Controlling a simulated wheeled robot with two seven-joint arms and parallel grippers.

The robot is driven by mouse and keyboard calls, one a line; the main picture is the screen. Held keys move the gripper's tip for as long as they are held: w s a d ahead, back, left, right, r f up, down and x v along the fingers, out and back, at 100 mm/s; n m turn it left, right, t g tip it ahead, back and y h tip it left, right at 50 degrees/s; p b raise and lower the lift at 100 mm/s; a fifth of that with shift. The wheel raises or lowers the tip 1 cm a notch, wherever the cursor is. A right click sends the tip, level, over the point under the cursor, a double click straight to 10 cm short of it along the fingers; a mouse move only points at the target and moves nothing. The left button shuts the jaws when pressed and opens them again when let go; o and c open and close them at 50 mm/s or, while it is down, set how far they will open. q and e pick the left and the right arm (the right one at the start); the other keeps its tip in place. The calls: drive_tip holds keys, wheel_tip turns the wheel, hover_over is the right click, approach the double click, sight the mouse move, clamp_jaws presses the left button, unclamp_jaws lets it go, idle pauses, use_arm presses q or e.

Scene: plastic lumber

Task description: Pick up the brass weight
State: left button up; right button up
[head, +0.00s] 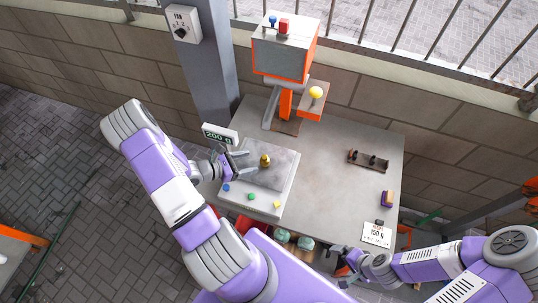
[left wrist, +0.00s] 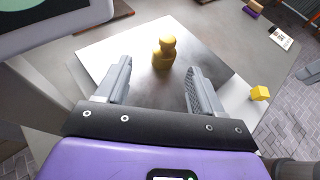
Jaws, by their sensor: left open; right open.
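The brass weight (head: 265,160) stands upright on the metal plate of the scale (head: 285,200). In the left wrist view the brass weight (left wrist: 163,54) is a knobbed golden cylinder, centred ahead of the fingers. My left gripper (head: 236,164) is open beside the weight on its left, its fingertips short of it. In the left wrist view both fingers of my left gripper (left wrist: 160,76) are spread, with nothing between them. My right gripper (head: 340,265) is at the table's front right edge, away from the weight.
The scale's display (head: 220,134) reads 200 g and stands close to my left gripper. Blue, green and yellow buttons line the scale's front. A dark rack (head: 368,160) and a "150 g" card (head: 376,235) lie to the right.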

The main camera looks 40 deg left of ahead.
sight(262, 161)
use_arm(q)
drive_tip(key=x, duration=0.6)
drive_tip(key=shift+s+d+p, duration=0.15)
drive_tip(key=shift+d+p, duration=0.15)
drive_tip(key=shift+p, duration=0.05)
drive_tip(key=shift+c, duration=0.5)
